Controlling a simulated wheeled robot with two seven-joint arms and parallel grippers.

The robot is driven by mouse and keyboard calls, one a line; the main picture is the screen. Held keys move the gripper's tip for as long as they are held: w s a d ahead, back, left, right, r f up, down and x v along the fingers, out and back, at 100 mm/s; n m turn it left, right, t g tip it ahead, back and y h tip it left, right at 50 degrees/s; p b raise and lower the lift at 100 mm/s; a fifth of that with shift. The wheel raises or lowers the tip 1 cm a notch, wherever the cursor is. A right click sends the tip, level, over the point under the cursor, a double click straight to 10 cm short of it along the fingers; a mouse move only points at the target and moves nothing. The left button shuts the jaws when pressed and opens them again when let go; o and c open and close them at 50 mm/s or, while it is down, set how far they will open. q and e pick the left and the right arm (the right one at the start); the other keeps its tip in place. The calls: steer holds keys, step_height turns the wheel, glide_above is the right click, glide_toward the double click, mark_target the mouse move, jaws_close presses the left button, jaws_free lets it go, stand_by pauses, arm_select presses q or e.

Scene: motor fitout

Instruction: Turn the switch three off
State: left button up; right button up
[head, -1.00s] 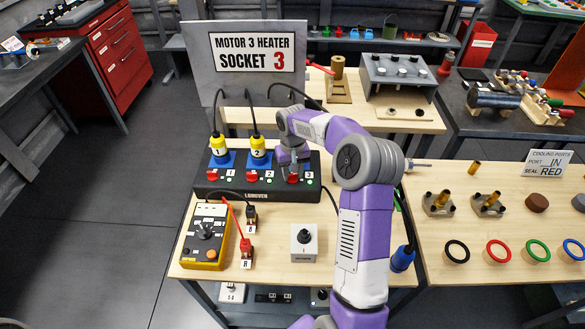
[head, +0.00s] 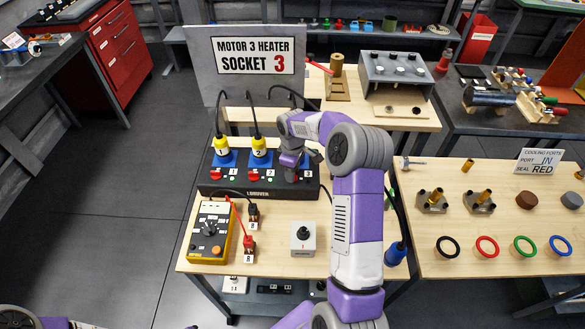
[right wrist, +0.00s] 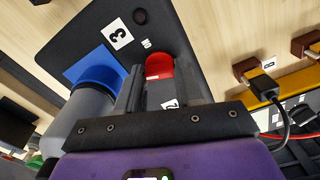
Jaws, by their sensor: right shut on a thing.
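The black socket box (head: 258,193) carries three red switches. Switch three (head: 290,175) is largely covered by my right gripper (head: 292,163) in the head view. In the right wrist view its red handle (right wrist: 159,66) sits between the two fingers of my right gripper (right wrist: 160,88), which is shut on it. The handle lies near an ON mark, beside the white label 3 (right wrist: 118,33). A dark round lamp (right wrist: 140,16) beside the label looks unlit. Switch one (head: 226,176) and switch two (head: 254,175) have green lamps beside them. My left gripper is out of view.
Yellow plugs (head: 221,145) with black cables stand in sockets one and two. A sign (head: 255,54) for socket 3 stands behind. A yellow meter (head: 209,231) and a grey knob box (head: 303,239) are in front. A blue plug (head: 397,252) hangs at the right bench edge.

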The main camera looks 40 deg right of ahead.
steer(key=shift+n+p, duration=0.6)
steer(key=shift+n, duration=1.2)
steer(key=o, duration=1)
steer(key=shift+o, duration=0.2)
step_height(320, 180, up, 8)
steer(key=shift+f, duration=0.15)
steer(key=shift+p, duration=0.3)
